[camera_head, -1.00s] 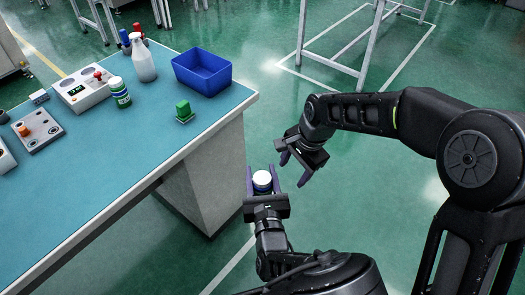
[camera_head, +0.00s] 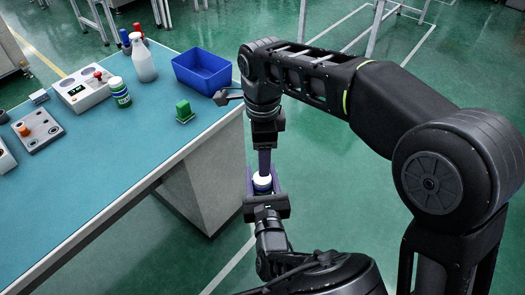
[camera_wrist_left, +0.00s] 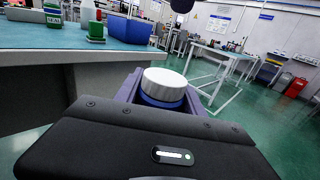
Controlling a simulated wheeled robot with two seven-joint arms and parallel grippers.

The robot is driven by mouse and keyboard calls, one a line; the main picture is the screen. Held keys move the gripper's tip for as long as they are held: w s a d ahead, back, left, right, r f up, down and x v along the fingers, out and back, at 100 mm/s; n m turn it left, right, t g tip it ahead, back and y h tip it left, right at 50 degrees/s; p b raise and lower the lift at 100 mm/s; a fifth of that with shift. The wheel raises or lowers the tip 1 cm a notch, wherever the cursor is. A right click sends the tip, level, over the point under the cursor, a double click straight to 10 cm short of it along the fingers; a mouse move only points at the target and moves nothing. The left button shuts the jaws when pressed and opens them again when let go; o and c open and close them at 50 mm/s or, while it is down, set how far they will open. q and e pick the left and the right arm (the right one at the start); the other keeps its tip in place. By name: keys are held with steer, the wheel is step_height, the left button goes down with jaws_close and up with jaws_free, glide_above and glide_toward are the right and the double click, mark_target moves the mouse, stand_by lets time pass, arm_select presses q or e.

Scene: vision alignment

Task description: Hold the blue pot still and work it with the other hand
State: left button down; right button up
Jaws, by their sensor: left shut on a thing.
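The blue pot with a white lid (camera_head: 263,183) is upright between the fingers of my left gripper (camera_head: 263,182), beyond the bench's front edge. In the left wrist view the white ribbed lid (camera_wrist_left: 165,84) sits on the blue body (camera_wrist_left: 160,102), and the left fingers grip the body. My right gripper (camera_head: 264,162) points down over the pot, its purple fingers lined up edge-on, so its opening is hidden. A dark purple tip (camera_wrist_left: 181,5), probably a right finger, shows above the lid with a gap between them.
The teal bench (camera_head: 95,190) at left holds a blue bin (camera_head: 202,74), a green block (camera_head: 184,111), a green bottle (camera_head: 120,93), a white spray bottle (camera_head: 143,60) and a switch box (camera_head: 82,91). The right arm passes close to the bin. Floor space is clear around the pot.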

mark_target(262, 189)
step_height(262, 189, down, 8)
steer(key=shift+r, duration=0.2)
stand_by(0.3)
jaws_close()
stand_by(0.5)
steer(key=n, duration=0.3)
steer(key=shift+o, duration=0.4)
jaws_free()
steer(key=shift+r, duration=0.1)
